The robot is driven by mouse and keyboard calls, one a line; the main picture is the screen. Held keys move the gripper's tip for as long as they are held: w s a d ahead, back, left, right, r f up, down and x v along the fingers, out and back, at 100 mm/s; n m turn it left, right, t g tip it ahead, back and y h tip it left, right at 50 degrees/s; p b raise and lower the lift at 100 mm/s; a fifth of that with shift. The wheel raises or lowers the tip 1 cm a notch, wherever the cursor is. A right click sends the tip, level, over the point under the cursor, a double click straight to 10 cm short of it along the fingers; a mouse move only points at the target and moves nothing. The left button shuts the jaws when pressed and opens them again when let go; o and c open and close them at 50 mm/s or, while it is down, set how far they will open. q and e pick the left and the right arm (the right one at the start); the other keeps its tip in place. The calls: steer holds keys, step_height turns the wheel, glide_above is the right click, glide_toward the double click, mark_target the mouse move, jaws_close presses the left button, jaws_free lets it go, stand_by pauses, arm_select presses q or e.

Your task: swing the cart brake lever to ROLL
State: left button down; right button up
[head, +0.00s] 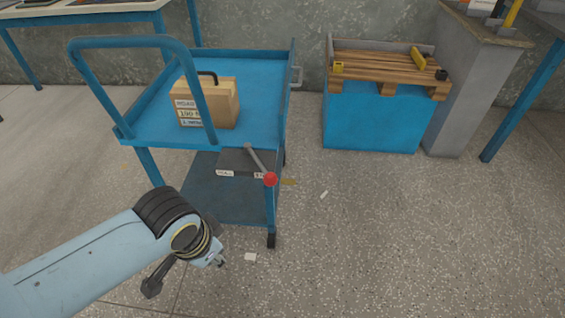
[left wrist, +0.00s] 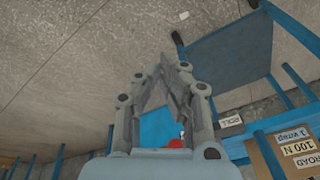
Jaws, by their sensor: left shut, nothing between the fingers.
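The blue cart (head: 265,75) stands left of centre in the head view. Its brake lever (head: 258,161) is a grey rod on a dark box (head: 235,160) below the top tray. The lever slants down to the right and ends in a red knob (head: 270,180), at the right-hand label (head: 260,176), which is partly covered. The ROLL label (head: 225,173) is on the box's left side. My left gripper (head: 220,262) is shut and empty, in front of the cart, below and left of the knob. In the left wrist view the knob (left wrist: 175,143) shows partly behind the gripper (left wrist: 172,65).
A tan labelled case (head: 222,103) stands on the cart's tray. The cart's push handle (head: 130,42) rises at its left. A wooden pallet (head: 385,68) on a blue block (head: 370,123) stands to the right. Floor right of the cart is mostly clear.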

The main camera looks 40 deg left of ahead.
mark_target(260, 165)
arm_select(q)
steer(key=w+r+p, duration=0.2)
steer(key=w+r, duration=0.4)
steer(key=r, duration=0.6)
steer(key=w+a+m+t+h, duration=0.1)
steer(key=w, duration=1.9)
steer(key=shift+a+f+m+h, duration=0.3)
steer(key=shift+f, duration=0.1)
steer(key=shift+f, duration=0.1)
steer(key=a+b+x, duration=0.1)
steer(key=b+x, duration=0.3)
steer(key=x, duration=0.7)
steer(key=s, duration=0.1)
steer(key=s+r+p, duration=0.1)
steer(key=s+r, duration=0.1)
steer(key=s, duration=0.1)
steer(key=shift+s, duration=0.1)
